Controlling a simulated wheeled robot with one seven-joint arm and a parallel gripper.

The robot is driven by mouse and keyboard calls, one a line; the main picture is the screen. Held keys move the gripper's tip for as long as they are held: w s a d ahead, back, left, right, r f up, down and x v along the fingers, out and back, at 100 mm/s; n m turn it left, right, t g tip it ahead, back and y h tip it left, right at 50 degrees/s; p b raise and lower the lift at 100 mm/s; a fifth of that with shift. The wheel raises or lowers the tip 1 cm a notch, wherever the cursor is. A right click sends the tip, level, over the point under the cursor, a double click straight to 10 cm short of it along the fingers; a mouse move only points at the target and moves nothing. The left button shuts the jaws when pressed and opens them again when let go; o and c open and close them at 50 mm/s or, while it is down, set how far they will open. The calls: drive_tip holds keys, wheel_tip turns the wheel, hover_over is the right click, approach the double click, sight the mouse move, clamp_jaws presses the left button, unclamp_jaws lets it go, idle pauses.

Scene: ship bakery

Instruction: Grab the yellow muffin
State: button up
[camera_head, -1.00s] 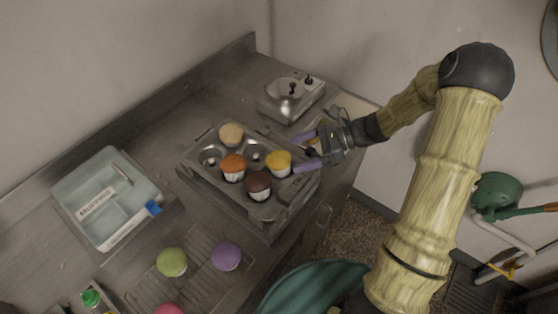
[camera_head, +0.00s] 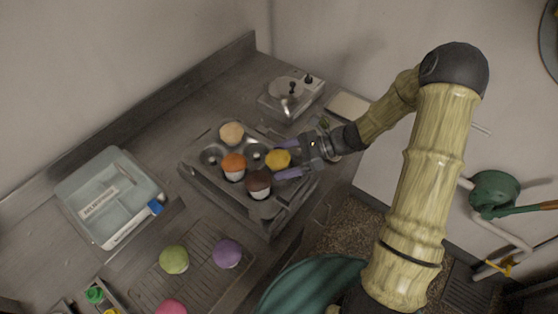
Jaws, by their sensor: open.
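The yellow muffin (camera_head: 277,158) sits in a cup at the right side of the grey muffin tin (camera_head: 217,189). My gripper (camera_head: 283,160) has come in from the right. Its two purple fingertips are open and lie one on the far side and one on the near side of the yellow muffin. Whether they touch it I cannot tell. The right part of the muffin is partly hidden by the gripper.
The tin also holds an orange muffin (camera_head: 233,166), a brown muffin (camera_head: 257,184) and a tan muffin (camera_head: 231,133). A wire rack (camera_head: 203,262) with green, purple and pink muffins is nearer. A scale (camera_head: 291,97) stands behind, a clear bin (camera_head: 112,195) at left.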

sight(284, 154)
drive_tip(key=shift+c, duration=0.2)
drive_tip(key=c, duration=0.8)
wheel_tip(284, 154, up, 10)
drive_tip(key=shift+r+b, duration=0.1)
drive_tip(key=shift+b, duration=0.4)
